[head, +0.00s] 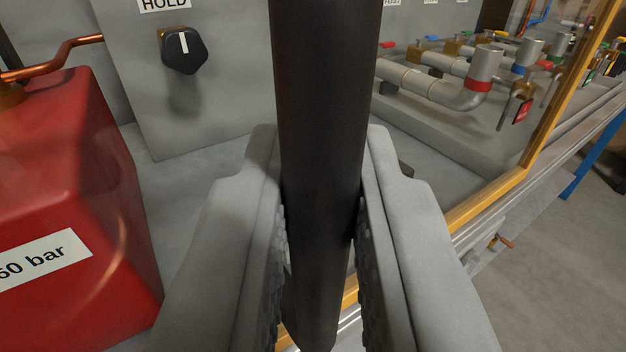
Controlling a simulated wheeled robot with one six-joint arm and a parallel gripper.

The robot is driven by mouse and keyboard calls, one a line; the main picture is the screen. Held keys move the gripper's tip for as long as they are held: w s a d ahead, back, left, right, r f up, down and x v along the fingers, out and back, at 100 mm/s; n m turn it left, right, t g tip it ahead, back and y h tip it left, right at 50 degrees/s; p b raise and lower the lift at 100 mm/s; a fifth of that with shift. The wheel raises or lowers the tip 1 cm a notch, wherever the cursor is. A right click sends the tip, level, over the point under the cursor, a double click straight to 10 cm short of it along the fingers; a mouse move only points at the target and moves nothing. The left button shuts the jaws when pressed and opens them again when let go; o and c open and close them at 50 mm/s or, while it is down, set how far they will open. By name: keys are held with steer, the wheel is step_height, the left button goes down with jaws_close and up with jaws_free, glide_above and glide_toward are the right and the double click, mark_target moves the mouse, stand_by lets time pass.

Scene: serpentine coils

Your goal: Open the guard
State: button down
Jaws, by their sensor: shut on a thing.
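The guard (487,199) shows as a yellow frame with a clear pane, running from the lower middle up to the upper right. A thick dark upright bar (325,75) fills the middle of the view and looks like the guard's handle. Its join to the frame is not in view. My gripper (322,165) is shut on this bar, one grey jaw on each side. The bar hides part of the yellow frame behind it. I cannot tell whether the guard is fully closed.
A red tank (70,190) marked "60 bar" stands close on the left. A grey panel with a black knob (184,51) under a "HOLD" label is behind. Metal pipes (430,85) with coloured bands and valves sit at the right. Open floor (575,240) lies at the lower right.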

steer(key=c, duration=1.5)
jaws_free()
steer(key=shift+s, duration=0.1)
steer(key=s, duration=1.7)
steer(key=shift+d, duration=0.4)
steer(key=s, duration=3.4)
steer(key=shift+s+a+r+g+h, duration=0.15)
steer(key=shift+s+a+g+h, duration=0.15)
steer(key=shift+s+a, duration=0.05)
